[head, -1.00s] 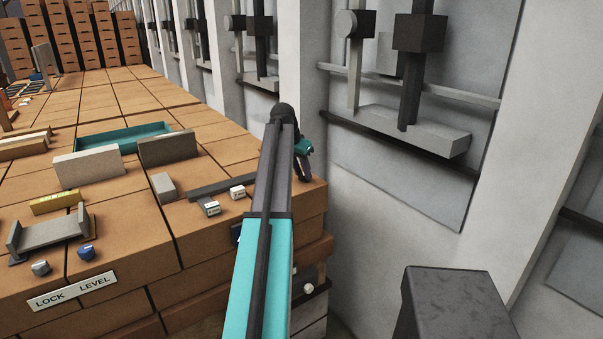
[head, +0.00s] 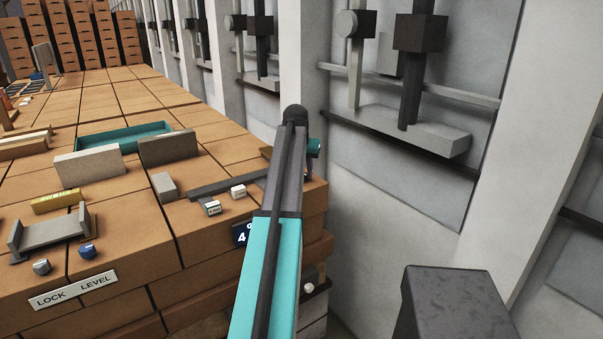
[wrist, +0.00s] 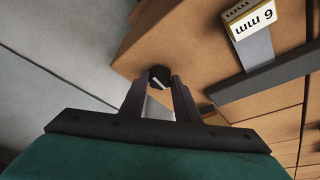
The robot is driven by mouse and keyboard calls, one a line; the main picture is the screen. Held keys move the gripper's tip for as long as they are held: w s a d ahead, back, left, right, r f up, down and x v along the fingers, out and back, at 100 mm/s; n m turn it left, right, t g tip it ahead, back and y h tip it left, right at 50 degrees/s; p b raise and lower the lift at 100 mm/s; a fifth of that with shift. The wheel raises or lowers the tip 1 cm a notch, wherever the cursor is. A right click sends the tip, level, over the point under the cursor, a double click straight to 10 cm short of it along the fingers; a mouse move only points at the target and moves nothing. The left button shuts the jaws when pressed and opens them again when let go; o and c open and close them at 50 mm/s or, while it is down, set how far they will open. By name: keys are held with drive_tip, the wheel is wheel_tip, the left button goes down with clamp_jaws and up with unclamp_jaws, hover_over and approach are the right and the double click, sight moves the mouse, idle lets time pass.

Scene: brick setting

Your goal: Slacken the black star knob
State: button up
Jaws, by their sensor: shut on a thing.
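In the wrist view, the black knob (wrist: 160,77) sits at the side of the brick-coloured block, with a pale line across its face. My gripper (wrist: 160,82) is shut on it, one dark finger at each side. Its star shape cannot be made out at this size. In the head view, my own arm covers the knob and the fingers; only a bit of teal shows past the arm at the block's right end.
A white block marked 6 mm (wrist: 250,18) stands near a grey bar (wrist: 270,75). In the head view, a LOCK LEVEL plate (head: 72,290), a grey knob (head: 41,267), a blue knob (head: 87,252) and a teal tray (head: 122,138) lie left. The grey wall (head: 400,185) stands close on the right.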

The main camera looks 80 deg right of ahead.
drive_tip(key=n, duration=0.2)
drive_tip(key=n+t, duration=0.1)
drive_tip(key=n, duration=0.1)
drive_tip(key=n+t, duration=0.1)
drive_tip(key=n, duration=0.1)
drive_tip(key=shift+s+d+r, duration=0.15)
drive_tip(key=shift+s+d, duration=0.2)
drive_tip(key=shift+s, duration=0.05)
drive_tip(key=n, duration=0.2)
drive_tip(key=n+t+y, duration=0.1)
drive_tip(key=n, duration=0.1)
drive_tip(key=shift+d+t, duration=0.1)
drive_tip(key=shift+t, duration=0.2)
drive_tip(key=shift+n+y+b, duration=0.3)
drive_tip(key=shift+n, duration=0.6)
drive_tip(key=shift+t, duration=0.3)
drive_tip(key=shift+w, duration=0.1)
drive_tip(key=o, duration=1)
drive_tip(key=shift+o, duration=0.2)
